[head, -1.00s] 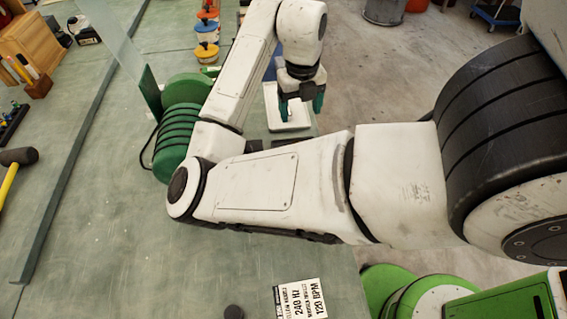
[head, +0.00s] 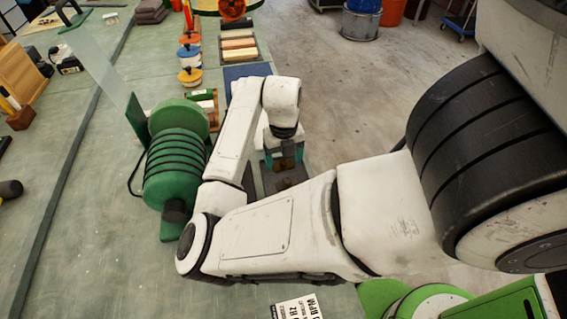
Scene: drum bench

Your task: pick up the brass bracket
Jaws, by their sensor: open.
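My gripper (head: 284,160) is open, its teal fingers pointing down over a dark grey tray or plate (head: 267,184) near the bench's right edge. A small brownish, brass-coloured piece (head: 287,163) shows between or just behind the fingers. It may be the brass bracket, but it is too small and partly covered to be sure of its shape. Another brownish piece (head: 283,183) lies on the tray just in front of the fingers. I cannot tell whether the fingers touch either piece.
A green ribbed drum-like machine (head: 175,165) stands left of my arm. Behind the gripper are a blue mat (head: 246,71), a tray of wooden blocks (head: 238,45) and colored pots (head: 190,76). A printed card (head: 297,308) lies at the front.

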